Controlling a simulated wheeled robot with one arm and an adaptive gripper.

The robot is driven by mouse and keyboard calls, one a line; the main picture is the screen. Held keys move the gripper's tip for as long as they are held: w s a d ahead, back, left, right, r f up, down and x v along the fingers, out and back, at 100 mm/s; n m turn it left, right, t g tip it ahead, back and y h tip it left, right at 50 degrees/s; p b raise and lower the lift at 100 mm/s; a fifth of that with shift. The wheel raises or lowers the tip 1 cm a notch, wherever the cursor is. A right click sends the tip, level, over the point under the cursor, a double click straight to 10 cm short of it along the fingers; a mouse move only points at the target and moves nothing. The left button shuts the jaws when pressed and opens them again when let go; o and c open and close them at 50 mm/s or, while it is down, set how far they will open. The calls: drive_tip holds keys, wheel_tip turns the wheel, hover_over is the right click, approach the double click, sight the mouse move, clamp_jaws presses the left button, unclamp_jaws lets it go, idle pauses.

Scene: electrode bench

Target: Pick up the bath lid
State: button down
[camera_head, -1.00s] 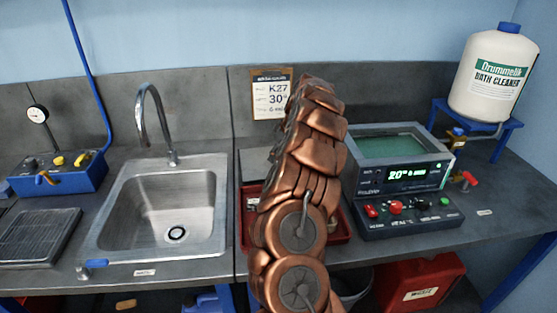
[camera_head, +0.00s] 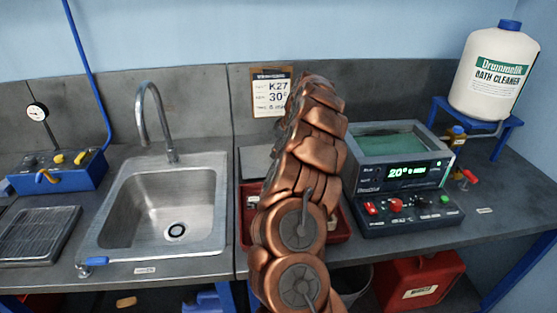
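The bath (camera_head: 352,150) is the grey open-topped tank with greenish liquid at the right of the bench, with a lit display on its front. No lid lies on it. A flat pale grey plate (camera_head: 254,162) lies at the back of the bench, left of my copper arm and partly hidden by it; it may be the bath lid, but I cannot tell for sure. My arm rises through the middle of the picture and reaches toward the back. My gripper is hidden behind the arm, so I cannot see its fingers or whether they hold anything.
A red tray (camera_head: 246,232) sits behind my arm, mostly covered. A sink (camera_head: 203,205) with a tall tap (camera_head: 150,105) is at left. A control box (camera_head: 412,215) stands before the bath. A cleaner bottle (camera_head: 492,75) stands on a blue stand (camera_head: 507,124) at right.

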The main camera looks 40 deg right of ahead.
drive_tip(key=shift+r, duration=0.15)
wheel_tip(320, 180, up, 31)
drive_tip(key=p, duration=1)
drive_tip(key=shift+r+p, duration=0.2)
drive_tip(key=shift+p, duration=0.1)
idle(1.1)
